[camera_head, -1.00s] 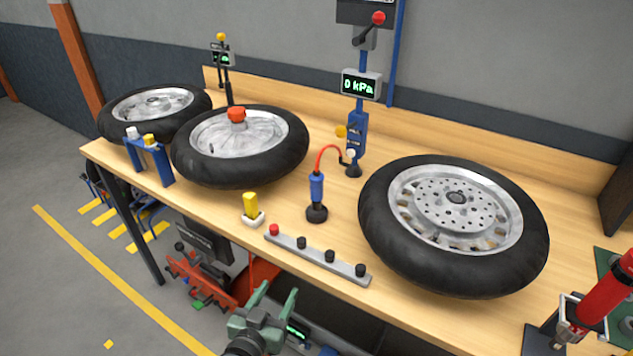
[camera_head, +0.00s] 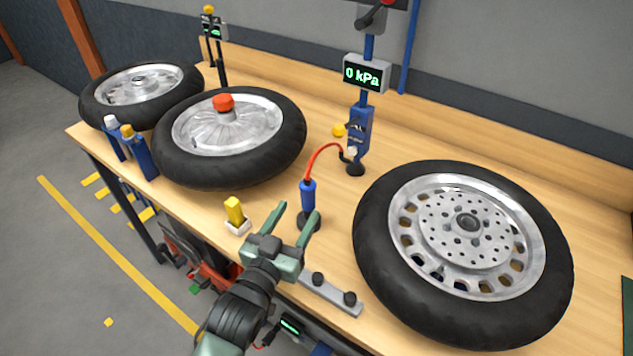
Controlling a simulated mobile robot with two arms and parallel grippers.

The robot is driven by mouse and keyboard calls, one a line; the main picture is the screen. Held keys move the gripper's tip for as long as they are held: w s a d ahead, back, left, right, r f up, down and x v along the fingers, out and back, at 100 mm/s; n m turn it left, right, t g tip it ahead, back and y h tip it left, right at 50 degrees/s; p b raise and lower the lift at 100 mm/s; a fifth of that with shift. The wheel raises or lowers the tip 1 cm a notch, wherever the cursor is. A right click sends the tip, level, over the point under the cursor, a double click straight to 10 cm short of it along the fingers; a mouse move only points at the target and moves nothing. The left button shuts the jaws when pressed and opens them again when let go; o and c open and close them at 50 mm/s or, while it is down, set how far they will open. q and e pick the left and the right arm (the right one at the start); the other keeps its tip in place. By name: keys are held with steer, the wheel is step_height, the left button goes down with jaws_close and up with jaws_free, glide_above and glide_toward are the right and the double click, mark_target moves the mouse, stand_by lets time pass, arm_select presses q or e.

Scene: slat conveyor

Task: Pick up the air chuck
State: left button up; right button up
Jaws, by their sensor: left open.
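The air chuck (camera_head: 308,197) appears to be the blue handle standing upright in a round black base (camera_head: 310,222) on the bench. A red hose (camera_head: 322,150) curves from its top to the blue post (camera_head: 359,135) with the 0 kPa display. My left gripper (camera_head: 296,216) is open and empty. Its fingers point at the chuck from the front, and the right finger overlaps the chuck's base in the picture. I cannot tell whether they touch. My right gripper is out of view.
A large wheel (camera_head: 470,335) lies to the right; two more (camera_head: 225,183) (camera_head: 95,112) lie to the left. A yellow piece (camera_head: 234,210) in a white holder stands left of my gripper. A grey rail (camera_head: 328,292) with black knobs lies in front, partly hidden by my gripper.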

mark_target(305, 197)
arm_select(q)
steer(key=shift+w+d+r, duration=0.1)
steer(key=shift+w+d, duration=0.15)
steer(key=shift+w, duration=0.2)
steer(key=shift+w+d, duration=0.1)
steer(key=shift+w, duration=0.2)
steer(key=shift+w+d+r+p, duration=0.2)
steer(key=shift+w+r+p, duration=0.05)
steer(key=shift+w+p, duration=0.3)
steer(key=p+x, duration=0.1)
steer(key=x, duration=0.2)
steer(key=shift+w+d+f, duration=0.1)
steer(key=shift+w+f, duration=0.05)
steer(key=shift+w, duration=0.15)
steer(key=shift+w+d, duration=0.15)
steer(key=shift+w, duration=0.15)
jaws_close()
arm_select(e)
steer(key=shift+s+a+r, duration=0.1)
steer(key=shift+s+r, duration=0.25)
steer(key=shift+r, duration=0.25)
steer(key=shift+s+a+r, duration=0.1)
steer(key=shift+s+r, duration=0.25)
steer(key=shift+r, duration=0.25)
